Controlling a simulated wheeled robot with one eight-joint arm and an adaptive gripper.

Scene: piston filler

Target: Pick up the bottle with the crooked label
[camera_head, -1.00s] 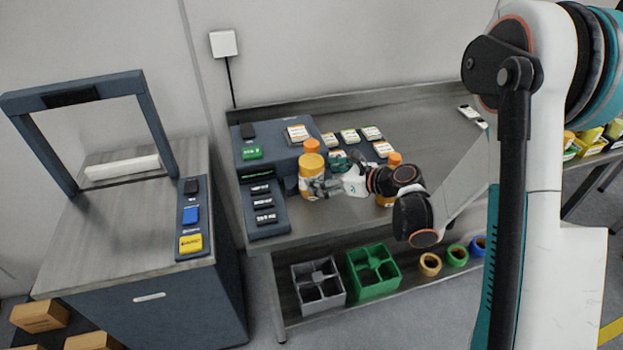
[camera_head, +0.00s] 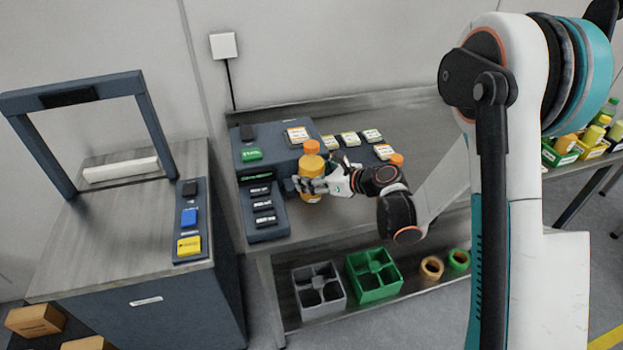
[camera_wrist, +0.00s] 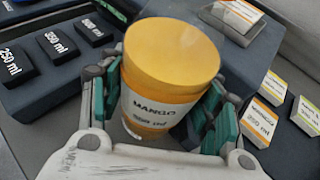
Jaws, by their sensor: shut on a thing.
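My gripper (camera_head: 318,185) is shut on a yellow-orange mango bottle (camera_head: 311,172) at the left end of the workbench, beside the dark control unit. In the wrist view the bottle (camera_wrist: 170,70) stands between the teal-padded fingers (camera_wrist: 165,110), its broad yellow top facing the camera. Its white label (camera_wrist: 150,108) reads MANGO and slopes down to the right; I cannot tell whether it is crooked on the bottle or only looks so from this angle. The fingers hide the label's sides. Another orange cap (camera_head: 396,159) shows behind my arm, its bottle mostly hidden.
A panel with volume buttons (camera_head: 263,205) stands close left of the bottle. Label cards (camera_head: 349,139) lie behind and to the right. Grey (camera_head: 319,289) and green (camera_head: 374,273) divided crates sit on the lower shelf. A framed machine (camera_head: 120,215) stands at left.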

